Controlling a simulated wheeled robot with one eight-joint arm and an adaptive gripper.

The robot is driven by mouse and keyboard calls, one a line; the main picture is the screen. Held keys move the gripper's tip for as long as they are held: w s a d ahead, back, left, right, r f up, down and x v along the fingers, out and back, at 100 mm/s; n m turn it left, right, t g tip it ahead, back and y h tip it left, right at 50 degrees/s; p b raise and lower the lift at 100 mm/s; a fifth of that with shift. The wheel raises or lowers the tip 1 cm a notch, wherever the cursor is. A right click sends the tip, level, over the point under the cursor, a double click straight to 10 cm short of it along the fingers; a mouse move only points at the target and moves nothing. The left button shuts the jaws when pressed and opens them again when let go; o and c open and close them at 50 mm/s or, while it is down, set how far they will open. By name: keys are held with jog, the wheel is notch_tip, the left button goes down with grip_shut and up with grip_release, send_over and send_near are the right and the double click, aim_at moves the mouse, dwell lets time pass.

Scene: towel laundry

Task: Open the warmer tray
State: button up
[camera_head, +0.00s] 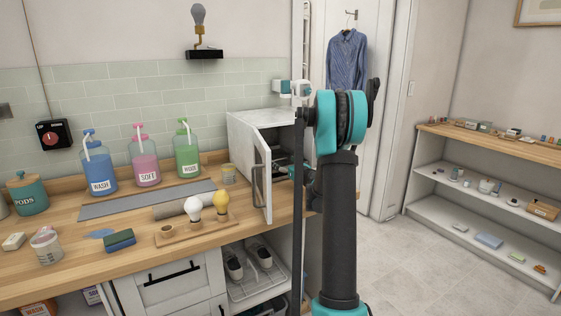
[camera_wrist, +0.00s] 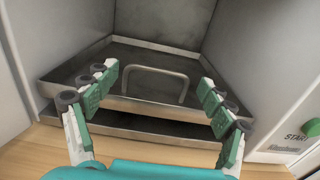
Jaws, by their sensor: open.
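The warmer (camera_head: 262,121) is a white box on the wooden counter, with its door (camera_head: 253,180) swung open. In the wrist view, the dark metal warmer tray (camera_wrist: 120,52) lies inside at the bottom, with a raised rim and a grey arched tray handle (camera_wrist: 155,71). A second metal edge shows just below the tray's front. My gripper (camera_wrist: 159,76) is open and empty, its green-padded fingers apart on the left and right of the handle. I cannot tell whether they touch the tray. In the head view, my gripper is mostly hidden behind the door and my arm.
The open door stands left of my arm. A START panel (camera_wrist: 297,137) is right of the opening. Bulbs on a wooden holder (camera_head: 190,228), a blue-green sponge (camera_head: 119,240) and pump bottles (camera_head: 145,163) are on the counter to the left. The floor (camera_head: 430,260) at right is clear.

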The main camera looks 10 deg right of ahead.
jog(key=shift+x, duration=1.6)
